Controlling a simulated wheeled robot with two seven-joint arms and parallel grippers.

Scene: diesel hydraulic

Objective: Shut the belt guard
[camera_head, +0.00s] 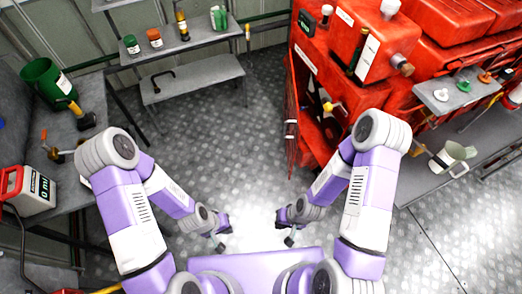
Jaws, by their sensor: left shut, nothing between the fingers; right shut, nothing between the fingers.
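The belt guard seems to be the narrow red panel (291,120) at the left edge of the red engine (362,55). I see it nearly edge-on, standing out from the engine, with a dark opening beside it. A yellow part shows inside that opening. My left gripper (221,246) is shut and empty, low over the floor in front of my body. My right gripper (289,241) is also shut and empty, a little to the right of it. Both are well apart from the panel, on the near side of it.
A left bench (80,150) holds a green bucket (47,82) and a red-and-white container (28,190). A shelf (178,42) with small jars and a low bench (195,82) stand behind. A right bench (425,180) holds a jug (452,157). The middle floor (225,150) is clear.

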